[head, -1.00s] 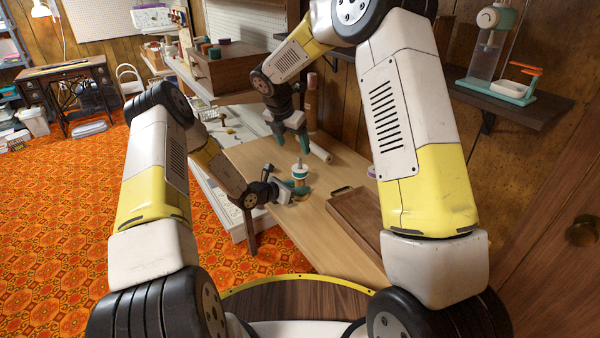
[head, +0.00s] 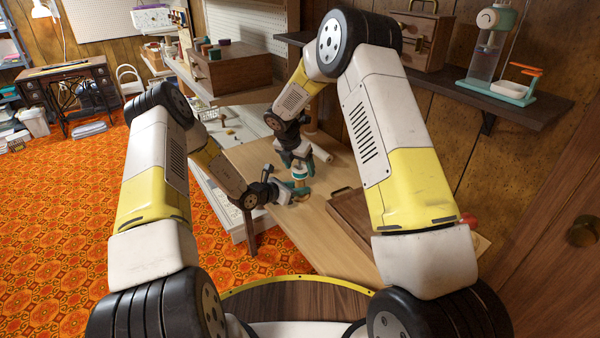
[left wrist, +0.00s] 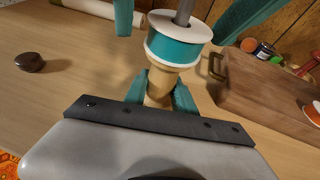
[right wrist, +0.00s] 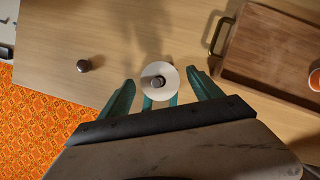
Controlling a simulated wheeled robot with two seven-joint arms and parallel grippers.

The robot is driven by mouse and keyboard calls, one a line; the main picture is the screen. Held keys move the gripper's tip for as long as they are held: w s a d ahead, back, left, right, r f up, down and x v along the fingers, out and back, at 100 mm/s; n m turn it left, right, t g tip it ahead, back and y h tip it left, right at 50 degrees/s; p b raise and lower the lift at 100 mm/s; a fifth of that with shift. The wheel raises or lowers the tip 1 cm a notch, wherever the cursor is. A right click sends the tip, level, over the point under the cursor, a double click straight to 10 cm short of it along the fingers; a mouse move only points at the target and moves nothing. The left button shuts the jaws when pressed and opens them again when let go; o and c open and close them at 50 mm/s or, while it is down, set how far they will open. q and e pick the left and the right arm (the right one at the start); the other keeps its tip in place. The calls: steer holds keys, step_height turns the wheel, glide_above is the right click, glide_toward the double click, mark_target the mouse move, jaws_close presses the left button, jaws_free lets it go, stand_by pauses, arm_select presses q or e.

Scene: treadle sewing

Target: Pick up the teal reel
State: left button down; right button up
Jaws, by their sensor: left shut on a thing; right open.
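The teal reel (left wrist: 178,50), with white end discs, sits on a grey spindle above a pale wooden stand (left wrist: 159,88). It also shows in the head view (head: 299,172). In the right wrist view only its white top disc (right wrist: 153,91) and the spindle tip show clearly. My left gripper (left wrist: 160,92) is shut on the wooden stand, below the reel. My right gripper (right wrist: 160,76) is open, above the reel, with one finger on each side. Whether its fingers touch the reel cannot be told.
A wooden tray or box (right wrist: 280,50) with a brass handle lies right of the reel. A small dark round object (right wrist: 83,65) is on the tabletop (right wrist: 125,35). A pale roll (head: 320,152) lies behind.

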steer(key=c, duration=1.4)
step_height(320, 180, up, 10)
steer(key=shift+r, duration=0.1)
arm_select(q)
steer(key=c, duration=0.9)
jaws_free()
steer(key=shift+c, duration=0.2)
